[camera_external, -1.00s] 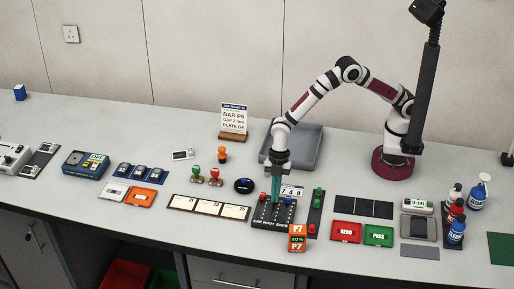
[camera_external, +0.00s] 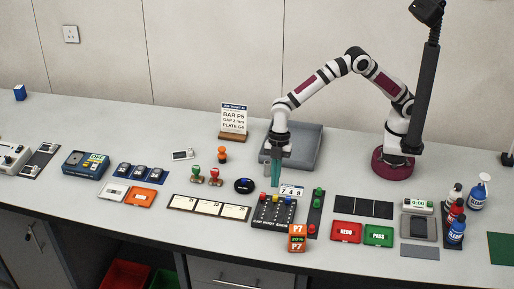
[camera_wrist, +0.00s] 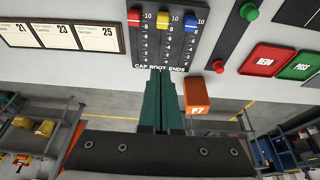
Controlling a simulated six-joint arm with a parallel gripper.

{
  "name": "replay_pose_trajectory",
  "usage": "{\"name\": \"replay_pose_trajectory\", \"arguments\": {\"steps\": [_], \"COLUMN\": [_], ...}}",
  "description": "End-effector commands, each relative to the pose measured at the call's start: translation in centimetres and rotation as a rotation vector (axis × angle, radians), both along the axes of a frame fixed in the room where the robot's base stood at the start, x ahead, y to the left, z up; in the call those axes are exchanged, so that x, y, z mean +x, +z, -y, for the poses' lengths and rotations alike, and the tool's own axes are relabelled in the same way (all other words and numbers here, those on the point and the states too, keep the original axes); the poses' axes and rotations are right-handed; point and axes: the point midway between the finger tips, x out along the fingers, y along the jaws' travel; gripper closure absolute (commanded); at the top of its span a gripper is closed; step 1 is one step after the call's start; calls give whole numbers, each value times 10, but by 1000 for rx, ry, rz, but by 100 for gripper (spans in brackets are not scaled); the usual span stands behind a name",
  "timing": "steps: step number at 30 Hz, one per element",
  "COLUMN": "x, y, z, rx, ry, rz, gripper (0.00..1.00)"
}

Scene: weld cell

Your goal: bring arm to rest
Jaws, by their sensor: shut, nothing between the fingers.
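My gripper (camera_external: 275,172) points down with its green fingers together and nothing between them. In the external view it hangs above the bench, just behind the black slider panel and in front of the grey tray. The fingers (camera_wrist: 167,105) also show closed in the wrist view, with the slider panel (camera_wrist: 165,40) marked CAP, ROOT, ENDS beyond their tips. That panel (camera_external: 272,222) carries red, yellow and blue knobs. My arm is bent, with its elbow raised.
A job card stand (camera_external: 233,122) is behind left. Bottles (camera_external: 478,192) stand at right.

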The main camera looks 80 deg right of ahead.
Motion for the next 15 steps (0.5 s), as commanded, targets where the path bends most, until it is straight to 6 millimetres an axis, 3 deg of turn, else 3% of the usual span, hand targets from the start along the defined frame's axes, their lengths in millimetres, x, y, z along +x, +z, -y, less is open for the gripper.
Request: {"name": "replay_pose_trajectory", "arguments": {"steps": [5,15], "x": [0,0], "y": [14,15], "z": [5,5], "rx": [0,0], "ry": [0,0], "rz": [1,0], "gripper": [100,100]}}
